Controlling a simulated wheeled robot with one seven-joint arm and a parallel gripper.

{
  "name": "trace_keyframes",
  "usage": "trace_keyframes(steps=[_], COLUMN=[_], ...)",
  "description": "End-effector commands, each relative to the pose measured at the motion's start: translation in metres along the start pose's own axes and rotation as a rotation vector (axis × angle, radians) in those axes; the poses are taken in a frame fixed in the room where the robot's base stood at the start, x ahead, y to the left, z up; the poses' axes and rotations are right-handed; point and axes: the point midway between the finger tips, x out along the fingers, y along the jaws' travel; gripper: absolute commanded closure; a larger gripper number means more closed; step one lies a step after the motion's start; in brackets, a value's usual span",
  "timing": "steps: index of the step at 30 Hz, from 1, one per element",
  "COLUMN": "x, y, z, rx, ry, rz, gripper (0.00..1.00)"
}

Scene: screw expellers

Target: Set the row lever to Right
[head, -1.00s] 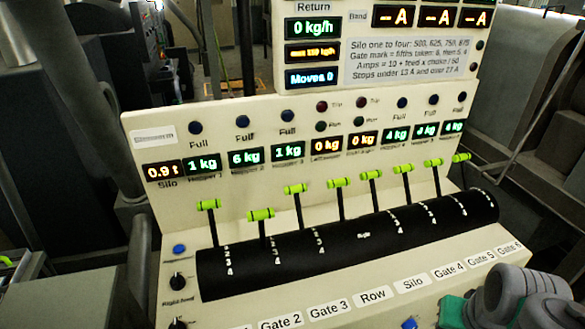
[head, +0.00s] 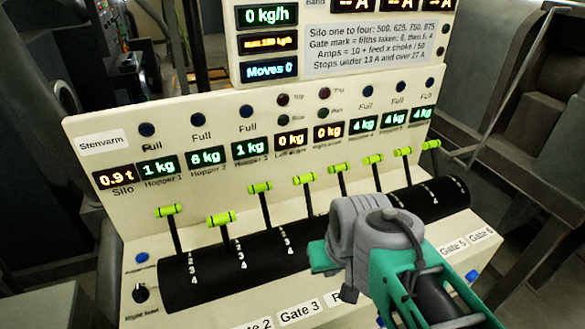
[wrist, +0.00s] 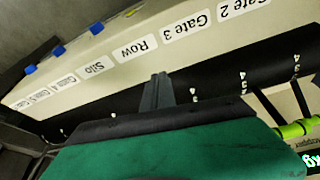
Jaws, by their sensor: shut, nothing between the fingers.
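The row lever (head: 304,180) is the fourth from the left in the head view, with a lime green cross handle on a thin black rod. It stands up from the black drum (head: 235,262), and my arm is close to the right of its lower part. The Row label (head: 336,297) is mostly hidden by my arm there; it reads clearly in the wrist view (wrist: 133,49). My gripper (wrist: 158,80) is shut and empty, its grey fingers over the black drum near the Row label. I cannot tell whether they touch the lever, which I cannot make out in the wrist view.
Neighbouring levers stand close by, such as the third one (head: 260,188) and the silo lever (head: 338,168). The cream panel (head: 100,170) rises behind them with lit displays. Another lever's green handle (wrist: 292,130) shows at the right of the wrist view.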

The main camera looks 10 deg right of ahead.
Motion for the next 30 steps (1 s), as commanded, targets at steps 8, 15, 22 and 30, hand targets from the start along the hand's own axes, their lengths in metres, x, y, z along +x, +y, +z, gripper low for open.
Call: trace_keyframes(steps=[8, 15, 22, 30], x=[-0.044, -0.058, -0.033, -0.028], y=[-0.012, -0.017, -0.011, -0.010], z=[-0.102, -0.264, -0.334, -0.340], rx=[-0.031, -0.107, -0.163, -0.170], ry=[-0.046, -0.134, -0.182, -0.186], rz=[-0.036, -0.064, -0.052, -0.048], gripper=[1.00, 1.00, 1.00, 1.00])
